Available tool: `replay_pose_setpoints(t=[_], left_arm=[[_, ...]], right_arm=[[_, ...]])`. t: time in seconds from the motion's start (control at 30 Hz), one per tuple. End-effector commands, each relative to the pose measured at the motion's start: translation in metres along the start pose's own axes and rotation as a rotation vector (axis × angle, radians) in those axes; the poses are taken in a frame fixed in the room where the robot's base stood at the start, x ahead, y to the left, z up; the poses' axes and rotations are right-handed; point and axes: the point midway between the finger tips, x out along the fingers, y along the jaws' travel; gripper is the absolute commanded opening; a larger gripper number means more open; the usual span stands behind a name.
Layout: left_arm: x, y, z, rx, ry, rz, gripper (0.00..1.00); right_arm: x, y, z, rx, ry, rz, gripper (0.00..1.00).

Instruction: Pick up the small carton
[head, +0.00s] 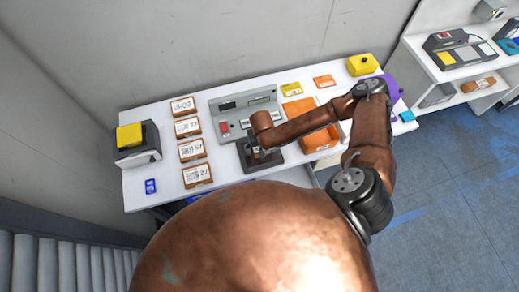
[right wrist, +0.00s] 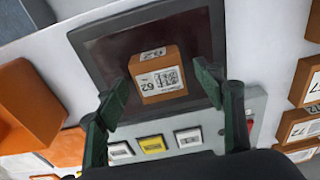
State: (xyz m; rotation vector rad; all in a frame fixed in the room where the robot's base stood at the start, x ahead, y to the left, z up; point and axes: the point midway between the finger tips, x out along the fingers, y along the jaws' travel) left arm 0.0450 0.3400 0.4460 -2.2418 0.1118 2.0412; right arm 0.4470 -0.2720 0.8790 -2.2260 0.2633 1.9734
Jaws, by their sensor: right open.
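The small carton (right wrist: 165,77) is an orange-brown box with a white printed label, seen in the right wrist view. My right gripper (right wrist: 164,88) is open, with one dark green finger on each side of the carton. The view does not make clear whether the fingers touch it. In the head view my right gripper (head: 257,153) is over the dark pad (head: 276,158), and the carton is mostly hidden there. My left gripper is out of view.
A grey panel (head: 222,108) with buttons stands behind the pad. Several labelled cartons (head: 188,127) line up to its left. An orange box (head: 318,138) is to the right. A yellow-topped device (head: 130,136) and a blue item (head: 150,186) are at the left end.

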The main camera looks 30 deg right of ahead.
Motion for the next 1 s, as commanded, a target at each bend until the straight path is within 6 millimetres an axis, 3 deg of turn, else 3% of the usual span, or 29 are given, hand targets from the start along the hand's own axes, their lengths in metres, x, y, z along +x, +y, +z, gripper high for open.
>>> replay_pose_setpoints(t=[0.33, 1.0], left_arm=[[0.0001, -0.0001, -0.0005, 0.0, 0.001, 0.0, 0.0], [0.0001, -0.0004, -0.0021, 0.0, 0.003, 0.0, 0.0]], right_arm=[[0.0079, 0.0003, 0.0005, 0.0, 0.0, 0.0, 0.61], [0.0077, 0.0006, 0.0007, 0.001, 0.0, 0.0, 0.15]])
